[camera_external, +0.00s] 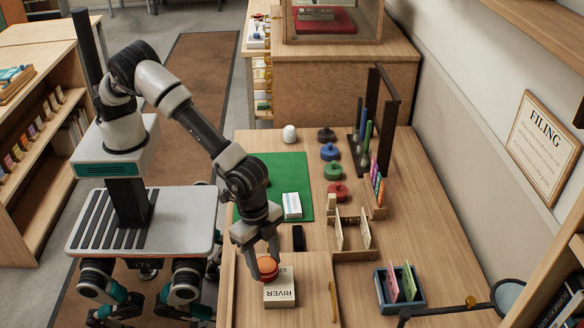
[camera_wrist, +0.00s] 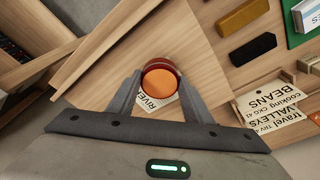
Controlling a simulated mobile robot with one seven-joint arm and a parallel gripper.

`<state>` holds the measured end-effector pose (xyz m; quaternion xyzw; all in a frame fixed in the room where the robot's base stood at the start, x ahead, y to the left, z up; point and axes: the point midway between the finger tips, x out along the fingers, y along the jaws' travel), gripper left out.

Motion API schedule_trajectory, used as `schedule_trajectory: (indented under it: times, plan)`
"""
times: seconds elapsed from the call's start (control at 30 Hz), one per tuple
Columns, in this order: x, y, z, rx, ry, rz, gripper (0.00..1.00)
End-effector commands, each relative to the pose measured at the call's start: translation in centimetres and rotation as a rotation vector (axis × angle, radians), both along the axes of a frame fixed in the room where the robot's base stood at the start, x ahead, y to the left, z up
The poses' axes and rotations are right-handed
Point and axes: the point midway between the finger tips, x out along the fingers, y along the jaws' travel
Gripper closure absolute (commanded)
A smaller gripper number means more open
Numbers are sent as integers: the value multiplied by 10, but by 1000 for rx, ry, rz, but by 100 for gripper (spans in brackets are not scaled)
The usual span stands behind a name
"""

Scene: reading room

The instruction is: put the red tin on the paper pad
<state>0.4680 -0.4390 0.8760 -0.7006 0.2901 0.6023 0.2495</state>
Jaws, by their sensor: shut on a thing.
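The round red tin (camera_external: 267,267) has an orange top and is held between the fingers of my gripper (camera_external: 262,252). In the wrist view the red tin (camera_wrist: 160,78) sits between the two fingertips (camera_wrist: 160,84). The paper pad (camera_external: 280,294), a white block printed "RIVER", lies on the front part of the table. The tin overlaps the pad's far left corner in the external view. I cannot tell whether it touches the pad. In the wrist view the pad (camera_wrist: 155,104) is mostly hidden behind the tin and fingers.
A small black block (camera_external: 298,238) lies beyond the pad. A green mat (camera_external: 277,166) with a white card block (camera_external: 292,205) is farther back. Several knobbed discs, including a red one (camera_external: 337,191), stand right of it. A blue box (camera_external: 400,289) with cards is at the right.

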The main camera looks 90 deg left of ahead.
Motion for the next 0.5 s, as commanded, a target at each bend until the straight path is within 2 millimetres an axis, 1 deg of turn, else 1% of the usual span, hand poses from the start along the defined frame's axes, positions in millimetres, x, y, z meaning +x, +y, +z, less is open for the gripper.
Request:
schedule_trajectory:
  times: [0.07,0.1,0.17,0.2,0.43,0.5]
  plan:
    - [0,0,-4,0,0,0,79]
    - [0,0,-2,0,0,0,48]
    - [0,0,-2,0,0,0,38]
    - [0,0,-2,1,1,0,36]
    - [0,0,-2,0,0,0,36]
    - [0,0,1,0,0,0,36]
